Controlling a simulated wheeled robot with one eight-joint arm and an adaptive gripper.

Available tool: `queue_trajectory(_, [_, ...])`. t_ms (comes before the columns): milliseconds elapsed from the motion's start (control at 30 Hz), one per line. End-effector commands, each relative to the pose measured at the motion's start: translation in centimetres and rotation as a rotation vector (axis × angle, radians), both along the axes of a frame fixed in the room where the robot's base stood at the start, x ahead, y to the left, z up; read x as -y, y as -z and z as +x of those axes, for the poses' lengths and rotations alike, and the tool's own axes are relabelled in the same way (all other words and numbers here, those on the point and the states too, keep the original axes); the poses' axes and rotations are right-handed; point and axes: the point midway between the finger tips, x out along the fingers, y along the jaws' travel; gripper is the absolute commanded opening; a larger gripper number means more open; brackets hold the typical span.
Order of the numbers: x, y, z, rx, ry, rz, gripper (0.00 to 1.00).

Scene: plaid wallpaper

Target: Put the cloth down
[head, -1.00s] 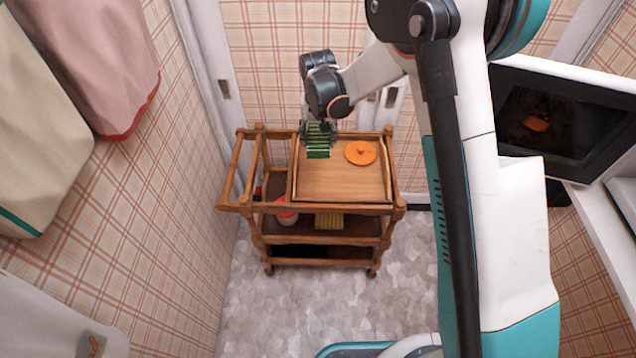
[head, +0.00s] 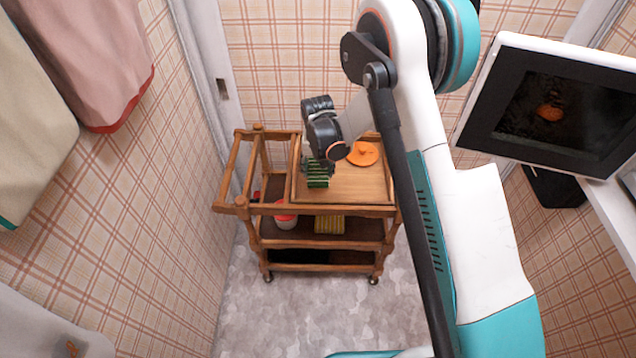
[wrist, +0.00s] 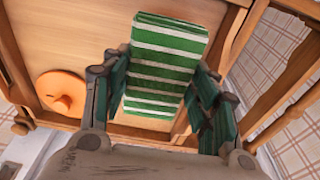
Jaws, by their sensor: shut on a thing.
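The cloth (head: 317,174) is green with white stripes. In the wrist view the cloth (wrist: 168,60) stretches out from between the two fingers of my gripper (wrist: 160,105). My gripper (head: 318,160) is shut on it, over the top tray of a wooden cart (head: 345,190), left of an orange lid-like disc (head: 363,153). The cloth is at or just above the tray surface; I cannot tell whether it touches. My wrist hides part of the gripper in the head view.
The cart's lower shelf holds a red-and-white container (head: 286,216) and a yellow striped item (head: 329,224). A dark-fronted microwave-like box (head: 540,105) is at the right. Towels (head: 90,60) hang at the left. The tray's front right is bare.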

Motion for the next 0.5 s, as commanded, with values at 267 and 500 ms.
queue_trajectory(267, [0.0,2.3,0.0,0.000,0.000,0.000,0.16])
queue_trajectory(500, [0.0,5.5,0.0,0.000,0.000,0.000,0.16])
